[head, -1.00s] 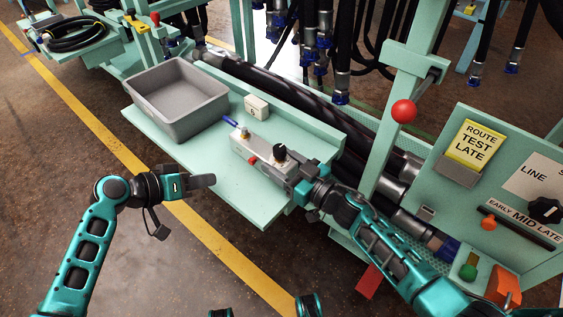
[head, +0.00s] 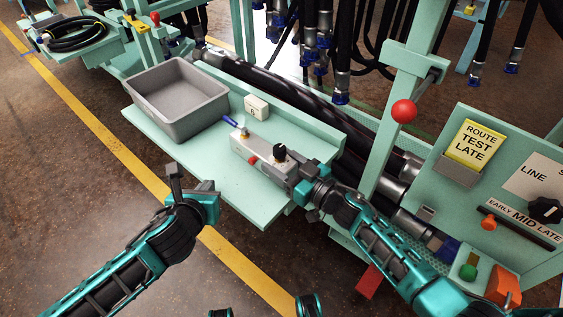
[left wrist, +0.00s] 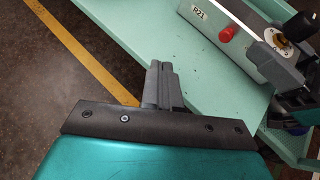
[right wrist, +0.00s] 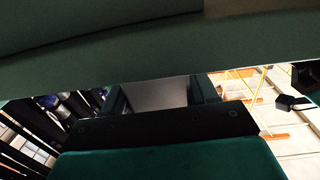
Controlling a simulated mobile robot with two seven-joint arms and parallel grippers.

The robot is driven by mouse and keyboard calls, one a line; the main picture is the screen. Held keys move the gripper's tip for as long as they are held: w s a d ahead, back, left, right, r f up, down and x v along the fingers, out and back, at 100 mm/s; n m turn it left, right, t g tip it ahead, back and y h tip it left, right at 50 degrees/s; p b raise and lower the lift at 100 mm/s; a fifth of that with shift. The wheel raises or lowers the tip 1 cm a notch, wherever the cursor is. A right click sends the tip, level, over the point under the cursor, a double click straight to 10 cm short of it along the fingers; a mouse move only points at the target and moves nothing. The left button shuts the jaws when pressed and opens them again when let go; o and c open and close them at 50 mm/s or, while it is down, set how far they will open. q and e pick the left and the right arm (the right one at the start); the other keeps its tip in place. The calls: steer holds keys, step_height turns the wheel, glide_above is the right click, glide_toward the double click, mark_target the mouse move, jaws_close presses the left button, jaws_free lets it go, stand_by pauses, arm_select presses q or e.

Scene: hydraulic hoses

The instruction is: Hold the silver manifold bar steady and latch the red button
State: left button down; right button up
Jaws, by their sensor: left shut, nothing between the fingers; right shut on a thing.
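The silver manifold bar (head: 264,160) lies on the mint-green shelf, with a black knob on top and a blue-tipped fitting at its far end. The red button (head: 252,160) sticks out of its front side; in the left wrist view the red button (left wrist: 227,34) shows beside a label "R21". My right gripper (head: 299,184) is shut on the near right end of the manifold bar. My left gripper (head: 174,178) is shut and empty, left of the bar beyond the shelf's front edge. In the left wrist view its closed fingers (left wrist: 159,84) are apart from the button.
A grey bin (head: 178,98) stands on the shelf's left part, and a small cream box (head: 257,107) sits behind the bar. The shelf (head: 205,165) is clear in front of the bar. A red ball-topped lever (head: 404,111) and a sign panel stand at the right.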

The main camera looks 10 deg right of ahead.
mark_target(244, 181)
arm_select(q)
steer(key=shift+w+d+f+m, duration=0.1)
steer(key=shift+w+d+m, duration=0.5)
steer(key=shift+d, duration=0.75)
steer(key=shift+w+d+r+m, duration=0.1)
steer(key=shift+w+d+m, duration=0.45)
steer(key=shift+d, duration=0.8)
steer(key=shift+w+d+f+m, duration=0.1)
steer(key=shift+w+d+m, duration=0.25)
steer(key=shift+w+d, duration=0.75)
steer(key=shift+s+d, duration=0.25)
steer(key=shift+d, duration=0.1)
steer(key=shift+w+d, duration=0.2)
steer(key=shift+d, duration=0.05)
arm_select(e)
steer(key=shift+s+a, duration=0.1)
